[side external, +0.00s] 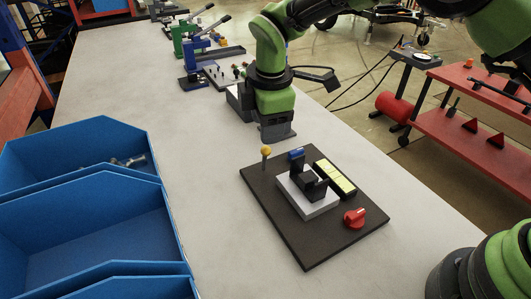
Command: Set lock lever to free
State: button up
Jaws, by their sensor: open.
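A dark board (290,235) lies on the bench. A small lever with a yellow ball (266,150) stands upright near its far left corner. A red knob (355,217) sits at its right corner. A pale grey block (317,208) with a black stepped fixture (309,184) is in the middle, with a blue piece (296,154) behind it. A strip of pale yellow panels (335,177) lies to the right. I cannot tell for sure which part is the lock lever.
Blue bins (85,205) stand at the left; one holds small metal parts. Green and blue toggle clamps (190,45) are at the bench's far end. A red shelf cart (460,130) stands off the right side. The bench between bins and board is clear.

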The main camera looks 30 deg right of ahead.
aim_at(265, 148)
jog(key=f, duration=0.3)
jog(key=w+f, duration=0.1)
jog(key=f, duration=0.5)
jog(key=shift+w+d+f, duration=0.15)
jog(key=shift+w, duration=0.05)
grip_shut()
